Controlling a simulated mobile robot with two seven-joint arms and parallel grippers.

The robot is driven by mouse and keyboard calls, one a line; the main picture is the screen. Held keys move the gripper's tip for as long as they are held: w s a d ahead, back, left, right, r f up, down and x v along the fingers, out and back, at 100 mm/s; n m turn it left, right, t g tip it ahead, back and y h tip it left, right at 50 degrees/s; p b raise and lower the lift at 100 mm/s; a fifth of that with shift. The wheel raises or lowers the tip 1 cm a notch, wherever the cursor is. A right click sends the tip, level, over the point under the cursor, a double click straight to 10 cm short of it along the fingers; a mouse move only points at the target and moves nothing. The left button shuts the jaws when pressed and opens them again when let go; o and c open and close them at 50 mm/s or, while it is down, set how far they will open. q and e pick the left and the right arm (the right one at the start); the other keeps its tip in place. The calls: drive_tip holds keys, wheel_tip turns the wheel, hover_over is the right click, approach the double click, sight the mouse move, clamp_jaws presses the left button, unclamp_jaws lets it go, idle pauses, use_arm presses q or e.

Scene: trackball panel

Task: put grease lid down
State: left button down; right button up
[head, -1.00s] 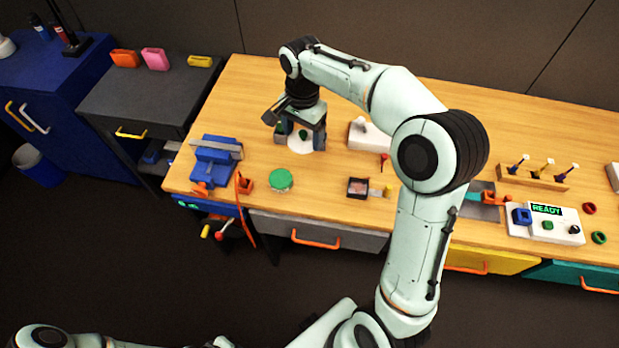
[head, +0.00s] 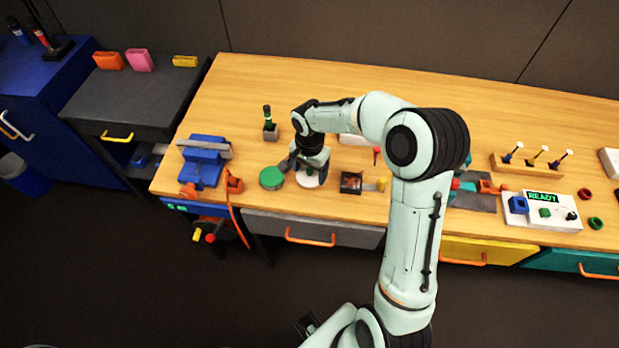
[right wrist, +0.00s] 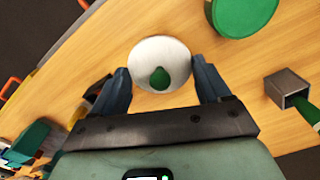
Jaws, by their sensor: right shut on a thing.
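The grease lid, a white disc with a green knob (right wrist: 160,77), is between the two fingers of my right gripper (right wrist: 164,84) in the right wrist view. In the head view the lid (head: 309,182) shows as a white rim under my right gripper (head: 309,170), at or just above the wooden bench. I cannot tell whether it touches the bench. My right gripper points down and is shut on the lid. A round green tin (head: 271,178) stands just left of the lid; it also shows in the right wrist view (right wrist: 240,12). My left gripper is not in view.
A blue vise (head: 203,165) stands at the bench's left end. A grey square holder with a green bottle (head: 270,132) is behind the tin. A small dark box (head: 351,182) is close right of the lid. The bench's back left is clear.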

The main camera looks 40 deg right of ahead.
sight(309, 177)
drive_tip(key=shift+f, duration=2.15)
drive_tip(key=shift+f, duration=0.1)
drive_tip(key=o, duration=1)
drive_tip(key=shift+r, duration=0.45)
wheel_tip(309, 177, up, 11)
drive_tip(key=shift+r+p, duration=0.2)
drive_tip(key=shift+p, duration=0.15)
